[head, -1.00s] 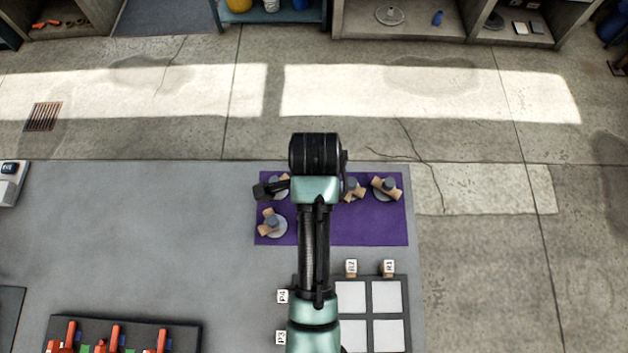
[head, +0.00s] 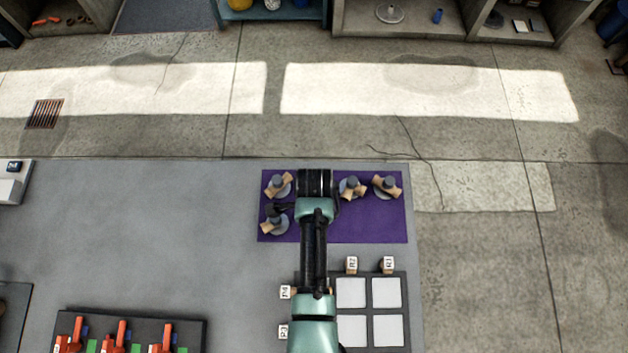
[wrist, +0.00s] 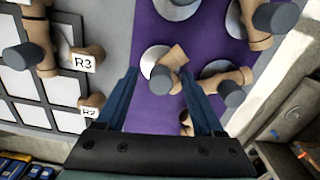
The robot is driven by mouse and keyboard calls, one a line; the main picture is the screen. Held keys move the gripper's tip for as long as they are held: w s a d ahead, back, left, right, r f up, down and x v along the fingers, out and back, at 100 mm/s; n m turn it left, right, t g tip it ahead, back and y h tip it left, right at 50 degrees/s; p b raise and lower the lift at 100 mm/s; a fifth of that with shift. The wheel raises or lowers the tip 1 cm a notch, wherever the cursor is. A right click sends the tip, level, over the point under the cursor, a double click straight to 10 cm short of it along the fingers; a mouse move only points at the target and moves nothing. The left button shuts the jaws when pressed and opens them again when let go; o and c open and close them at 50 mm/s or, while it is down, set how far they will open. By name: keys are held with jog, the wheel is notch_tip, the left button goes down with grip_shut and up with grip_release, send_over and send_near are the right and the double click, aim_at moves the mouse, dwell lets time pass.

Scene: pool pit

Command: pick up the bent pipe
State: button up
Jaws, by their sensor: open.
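Several tan pipe pieces with grey ends are on the purple mat (head: 390,230), mostly by pale round discs. In the head view they show at back left (head: 278,186), front left (head: 275,223), right of my arm (head: 352,188) and far right (head: 386,187). I cannot tell for sure which one is the bent pipe. My gripper (wrist: 158,74) is open, and a tan angled piece (wrist: 172,60) with a grey end appears between its fingertips in the wrist view. I cannot tell the depth gap. Another piece (wrist: 233,86) is just right of the right finger.
A tray with white squares (head: 369,311) lies in front of the mat, with labelled blocks R2 (head: 351,264) and R1 (head: 388,264) along its edge. A rack of orange-handled items (head: 120,335) stands front left. The grey surface left of the mat is clear.

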grip_shut()
dwell(0.3)
dwell(0.4)
